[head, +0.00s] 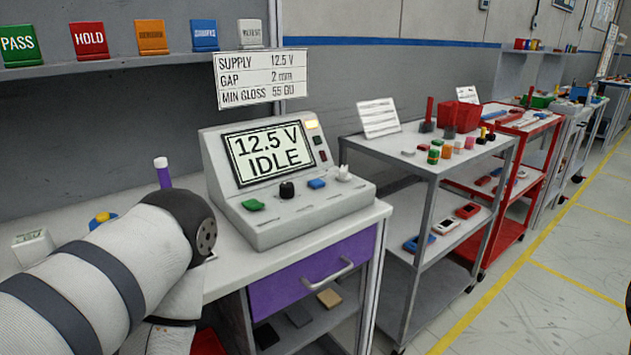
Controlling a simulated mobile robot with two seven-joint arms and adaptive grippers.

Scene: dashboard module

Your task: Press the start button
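A grey console (310,222) stands on a white bench. Its screen (265,153) reads "12.5 V IDLE". On its sloped front are a green button (253,205), a black knob (287,190), a blue button (316,184) and a white switch (343,174). No label readable here tells which is the start button. My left arm comes in at the lower left, and its bent joint is beside the console's left side. Neither of my grippers is in view.
A sign (250,78) reading supply 12.5 V hangs above the console. A purple drawer (310,275) is below the bench top. A grey cart (412,160) with small parts stands to the right. The floor at right is clear.

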